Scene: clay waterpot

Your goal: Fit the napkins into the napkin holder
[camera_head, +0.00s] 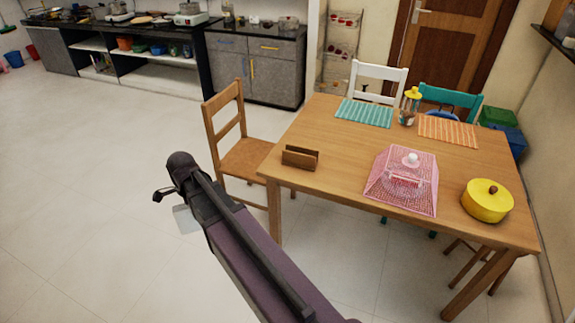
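The napkin holder (300,157), a brown wooden piece with upright side panels, stands near the left edge of the wooden table. No napkins show clearly in it. My arm reaches up from the bottom, and the dark end with my gripper (164,194) is left of the table, over the floor. A pale, flat, squarish piece (186,219) shows just beneath the arm's end, partly hidden by it. It may be napkins, but I cannot tell whether my gripper holds it. The fingers are too small and covered to read.
On the table (340,135) are a pink mesh food cover (385,196), a yellow lidded pot (487,202), a teal mat (364,113), an orange mat (447,132) and a yellow-topped jar (411,98). A wooden chair (243,158) stands between my arm and the table. Floor at left is clear.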

